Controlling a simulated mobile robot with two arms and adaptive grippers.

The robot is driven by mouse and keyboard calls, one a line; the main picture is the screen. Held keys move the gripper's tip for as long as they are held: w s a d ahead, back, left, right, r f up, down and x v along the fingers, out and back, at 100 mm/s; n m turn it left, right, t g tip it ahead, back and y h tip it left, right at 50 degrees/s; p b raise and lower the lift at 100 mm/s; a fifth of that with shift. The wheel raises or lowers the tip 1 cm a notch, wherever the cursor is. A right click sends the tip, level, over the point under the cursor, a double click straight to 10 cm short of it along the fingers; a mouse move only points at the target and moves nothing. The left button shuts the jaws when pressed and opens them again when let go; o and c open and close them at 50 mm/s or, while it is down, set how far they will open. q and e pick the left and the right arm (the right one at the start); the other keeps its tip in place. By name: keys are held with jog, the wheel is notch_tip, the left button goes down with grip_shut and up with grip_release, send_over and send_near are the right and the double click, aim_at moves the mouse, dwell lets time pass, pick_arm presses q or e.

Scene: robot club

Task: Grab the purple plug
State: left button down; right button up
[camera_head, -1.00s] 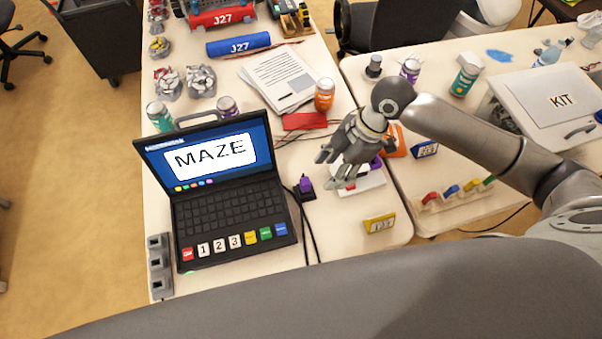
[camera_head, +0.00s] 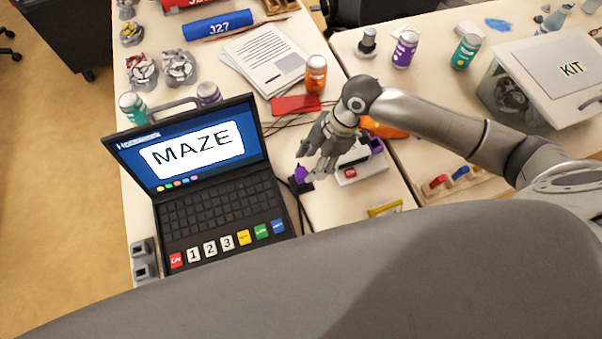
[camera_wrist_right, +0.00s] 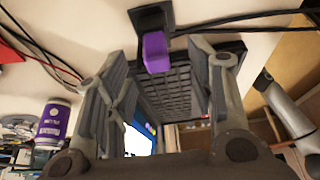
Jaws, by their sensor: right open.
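The purple plug (camera_head: 301,173) sits in a small black block beside the laptop's right edge. In the right wrist view the plug (camera_wrist_right: 156,52) shows in the upper middle, with the black block (camera_wrist_right: 151,19) behind it. My right gripper (camera_head: 309,162) is open and empty, close to the plug in the head view. In the right wrist view the plug lies between the two spread fingers (camera_wrist_right: 161,62), with a gap on both sides. I cannot tell how far beyond the fingertips it is. My left gripper is not in view.
The open black laptop (camera_head: 212,205) stands left of the plug. Dark cables run around the block. A white box with another purple part (camera_head: 376,145) is close right of my gripper. A red box (camera_head: 296,104) and an orange bottle (camera_head: 316,74) stand behind.

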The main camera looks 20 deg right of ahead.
aim_at(302, 170)
jog(key=shift+w+a+f, duration=0.1)
jog(key=shift+a+f, duration=0.3)
jog(key=shift+f, duration=0.15)
jog(key=x, duration=0.1)
jog(key=p+x, duration=0.1)
jog(key=x, duration=0.1)
jog(key=shift+w+a+f, duration=0.1)
jog(key=shift+a+f, duration=0.05)
jog(key=shift+a, duration=0.25)
jog(key=shift+a+f, duration=0.1)
jog(key=shift+f, duration=0.3)
jog(key=c, duration=1.1)
